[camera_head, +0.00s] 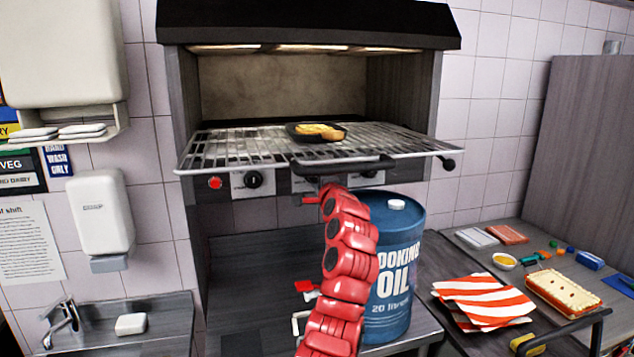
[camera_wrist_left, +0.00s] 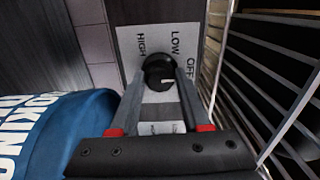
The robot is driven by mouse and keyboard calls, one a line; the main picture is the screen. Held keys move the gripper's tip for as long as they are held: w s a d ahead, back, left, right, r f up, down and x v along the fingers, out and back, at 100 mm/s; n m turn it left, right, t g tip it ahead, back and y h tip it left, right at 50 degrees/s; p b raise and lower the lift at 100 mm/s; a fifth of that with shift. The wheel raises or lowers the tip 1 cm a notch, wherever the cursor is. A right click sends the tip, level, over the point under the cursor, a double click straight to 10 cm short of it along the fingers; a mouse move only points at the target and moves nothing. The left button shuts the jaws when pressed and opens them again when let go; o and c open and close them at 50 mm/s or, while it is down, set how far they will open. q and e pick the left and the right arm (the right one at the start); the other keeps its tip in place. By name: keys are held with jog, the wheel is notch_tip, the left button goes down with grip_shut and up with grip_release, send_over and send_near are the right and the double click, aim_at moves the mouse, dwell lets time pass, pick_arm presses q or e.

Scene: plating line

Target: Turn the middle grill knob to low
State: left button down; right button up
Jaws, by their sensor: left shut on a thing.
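The grill stands at the back, with a front panel below its rack (camera_head: 240,150). In the left wrist view, the black knob (camera_wrist_left: 158,67) sits on a pale plate (camera_wrist_left: 128,45) marked HIGH, LOW and OFF. My left gripper (camera_wrist_left: 161,82) is shut on this knob, one finger on each side. In the head view, my red arm reaches up to the panel's middle and mostly hides that knob. A left knob (camera_head: 254,179) shows clear of the arm. My right gripper is not in view.
A blue cooking oil drum (camera_head: 405,235) stands close to the right of my arm. The rack juts out above the panel, with a small black pan (camera_head: 300,137) of food on it. A striped cloth (camera_head: 485,300) lies on the right counter.

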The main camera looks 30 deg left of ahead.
pick_arm(q)
jog(key=n+b, duration=0.5)
jog(key=b, duration=0.3)
jog(key=shift+f, duration=0.1)
jog(key=n+b, duration=0.2)
jog(key=shift+r+n, duration=0.2)
jog(key=shift+n, duration=0.2)
jog(key=shift+r+n+b, duration=0.15)
jog(key=shift+n+b, duration=0.45)
jog(key=shift+n, duration=1.1)
jog(key=c, duration=0.7)
grip_release()
jog(key=o, duration=0.3)
jog(key=shift+w+a+f, duration=0.1)
jog(key=shift+a+f, duration=0.1)
jog(key=shift+o, duration=0.2)
jog(key=shift+d, duration=0.1)
